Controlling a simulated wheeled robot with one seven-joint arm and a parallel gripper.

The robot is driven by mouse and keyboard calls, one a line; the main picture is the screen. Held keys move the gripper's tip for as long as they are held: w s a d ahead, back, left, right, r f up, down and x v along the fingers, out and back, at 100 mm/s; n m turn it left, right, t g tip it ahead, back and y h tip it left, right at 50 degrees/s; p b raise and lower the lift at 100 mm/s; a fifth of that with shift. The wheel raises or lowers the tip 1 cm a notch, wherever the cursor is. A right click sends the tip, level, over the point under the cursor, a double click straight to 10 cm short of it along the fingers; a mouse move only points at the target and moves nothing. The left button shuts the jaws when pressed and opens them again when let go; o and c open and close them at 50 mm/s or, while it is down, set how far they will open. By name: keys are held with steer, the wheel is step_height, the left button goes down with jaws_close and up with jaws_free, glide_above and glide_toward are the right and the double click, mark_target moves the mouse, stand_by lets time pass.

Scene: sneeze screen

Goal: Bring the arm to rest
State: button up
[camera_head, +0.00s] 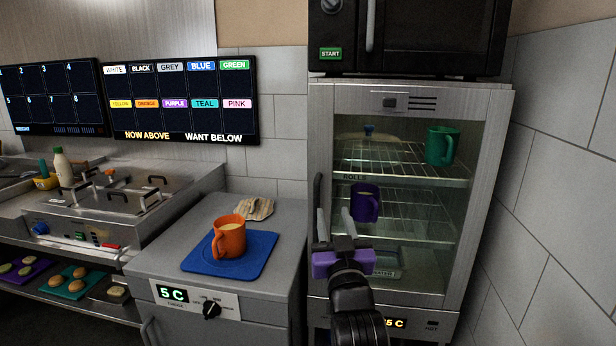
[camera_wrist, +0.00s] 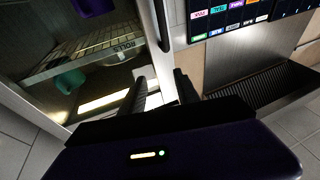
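My gripper (camera_head: 335,222) is raised in front of the glass-fronted cabinet, close to the long door handle (camera_head: 318,190) at its left edge. Its two fingers stand apart with nothing between them. The wrist view also shows the open gripper (camera_wrist: 160,90), with the cabinet interior to the left and a dark bar, apparently the handle (camera_wrist: 161,25), beyond the fingertips. My arm reaches up from the bottom of the head view. I cannot tell from these frames whether the fingers touch anything.
The cabinet (camera_head: 495,130) holds a green mug (camera_head: 441,146) and a purple mug (camera_head: 363,203) on wire shelves. A black microwave (camera_head: 440,40) sits on top. Left is a grey counter (camera_head: 160,262) with an orange mug (camera_head: 229,238) on a blue mat (camera_head: 262,250). A tiled wall (camera_head: 560,130) stands right.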

steer(key=s+d+f+n+y, duration=0.1)
steer(key=s+d+f, duration=0.2)
steer(key=s+f, duration=0.35)
steer(key=s+d+f+n, duration=0.1)
steer(key=s+d+f, duration=0.2)
steer(key=s, duration=0.7)
steer(key=s+d+f+n+y, duration=0.1)
steer(key=s+d+f, duration=0.25)
steer(key=s, duration=0.45)
steer(key=s+d+f+m+g+h, duration=0.1)
steer(key=s+f+g, duration=0.1)
steer(key=s, duration=0.8)
steer(key=s+d+f+m+g+h, duration=0.1)
steer(key=s+d+f+g, duration=0.1)
steer(key=s, duration=0.9)
steer(key=s+d+f+m+g+h, duration=0.1)
steer(key=s+d+f+m+g, duration=0.1)
steer(key=s, duration=0.9)
steer(key=shift+f, duration=0.7)
steer(key=shift+s, duration=0.1)
